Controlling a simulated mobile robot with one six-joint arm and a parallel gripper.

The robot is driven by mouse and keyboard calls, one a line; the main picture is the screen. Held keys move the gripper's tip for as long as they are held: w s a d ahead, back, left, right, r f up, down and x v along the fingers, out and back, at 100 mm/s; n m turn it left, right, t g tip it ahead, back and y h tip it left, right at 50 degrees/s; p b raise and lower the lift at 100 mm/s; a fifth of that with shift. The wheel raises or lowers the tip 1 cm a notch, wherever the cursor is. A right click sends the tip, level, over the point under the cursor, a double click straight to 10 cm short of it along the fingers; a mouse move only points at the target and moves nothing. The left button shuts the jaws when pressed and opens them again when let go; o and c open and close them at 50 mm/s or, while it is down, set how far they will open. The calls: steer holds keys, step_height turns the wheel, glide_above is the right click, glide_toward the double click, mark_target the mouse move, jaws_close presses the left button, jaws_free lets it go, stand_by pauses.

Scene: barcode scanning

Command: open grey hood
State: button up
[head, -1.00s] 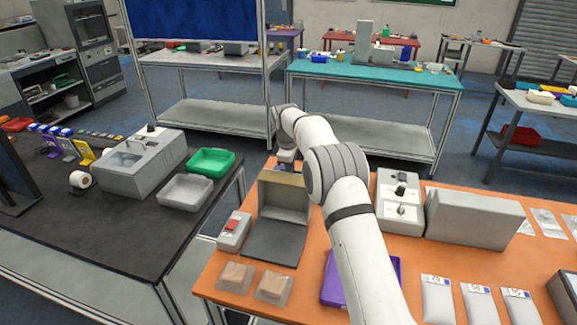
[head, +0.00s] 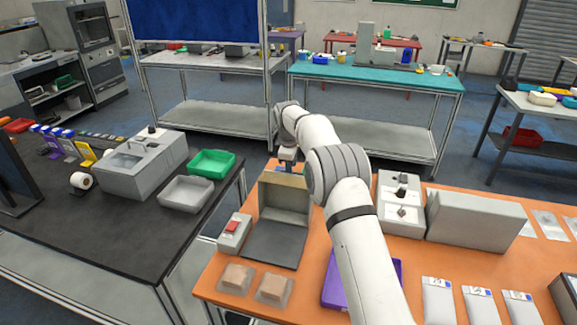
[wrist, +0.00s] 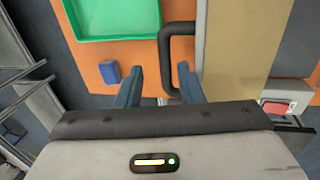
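The grey hood (head: 283,200) stands at the back left of the orange table, behind a dark plate, with a tan strip along its top. In the wrist view its tan surface (wrist: 242,45) and grey edge (wrist: 201,40) are at the upper right. A black bar handle (wrist: 165,50) sticks out from that edge. My gripper (wrist: 160,69) is open, with two blue fingers. The handle's lower end lies between them in the picture; I cannot tell whether they touch it. In the head view my gripper (head: 287,166) is at the hood's far side, partly hidden.
A red-button box (head: 233,230) stands left of the hood. A green tray (wrist: 110,18) and a small blue item (wrist: 110,73) lie near my gripper in the wrist view. A grey switch box (head: 398,200) and a purple tray (head: 335,290) are to the right.

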step_height(320, 180, up, 7)
steer(key=s+b, duration=0.1)
steer(key=shift+s+a, duration=0.15)
steer(key=shift+r, duration=0.1)
